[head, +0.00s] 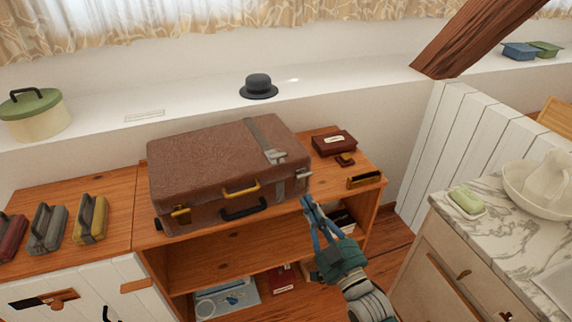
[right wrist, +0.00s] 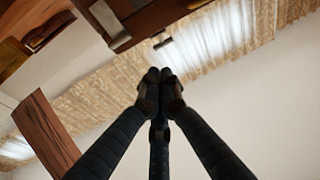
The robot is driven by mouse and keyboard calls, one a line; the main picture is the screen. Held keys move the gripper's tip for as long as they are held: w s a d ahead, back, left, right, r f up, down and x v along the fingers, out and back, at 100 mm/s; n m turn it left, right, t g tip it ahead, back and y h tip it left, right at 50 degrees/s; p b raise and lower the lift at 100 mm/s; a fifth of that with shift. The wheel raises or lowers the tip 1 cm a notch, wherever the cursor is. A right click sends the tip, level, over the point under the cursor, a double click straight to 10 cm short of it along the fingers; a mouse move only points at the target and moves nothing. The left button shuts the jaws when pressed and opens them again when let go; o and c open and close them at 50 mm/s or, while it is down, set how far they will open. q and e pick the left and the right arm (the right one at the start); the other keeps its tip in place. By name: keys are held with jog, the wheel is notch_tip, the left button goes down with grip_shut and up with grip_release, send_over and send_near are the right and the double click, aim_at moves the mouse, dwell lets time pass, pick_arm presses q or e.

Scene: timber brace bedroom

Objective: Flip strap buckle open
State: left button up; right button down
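A brown suitcase (head: 225,165) lies on the wooden shelf unit, lid closed. A grey strap (head: 265,139) crosses its lid at the right and runs down the front. A silver strap buckle (head: 303,174) sticks out at the front right corner. A brass latch (head: 181,215) is at the front left. My right gripper (head: 308,203) is just below the buckle, apart from it, its fingers together and empty. In the right wrist view its fingertips (right wrist: 160,84) meet below the buckle (right wrist: 162,42) and the dark suitcase edge (right wrist: 125,22). My left gripper is out of view.
A dark red box (head: 334,143) and a brass-handled item (head: 364,181) sit right of the suitcase. Several brushes (head: 90,218) stand at the left. A marble-topped washstand (head: 510,222) is at the right. Open shelves lie below the suitcase.

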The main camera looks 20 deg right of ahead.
aim_at(282, 155)
jog(key=p+x, duration=0.2)
jog(key=x, duration=1.2)
jog(key=shift+r, duration=0.1)
jog(key=shift+r+p, duration=0.2)
jog(key=shift+p, duration=0.4)
jog(key=shift+r, duration=0.1)
jog(key=shift+p, duration=0.3)
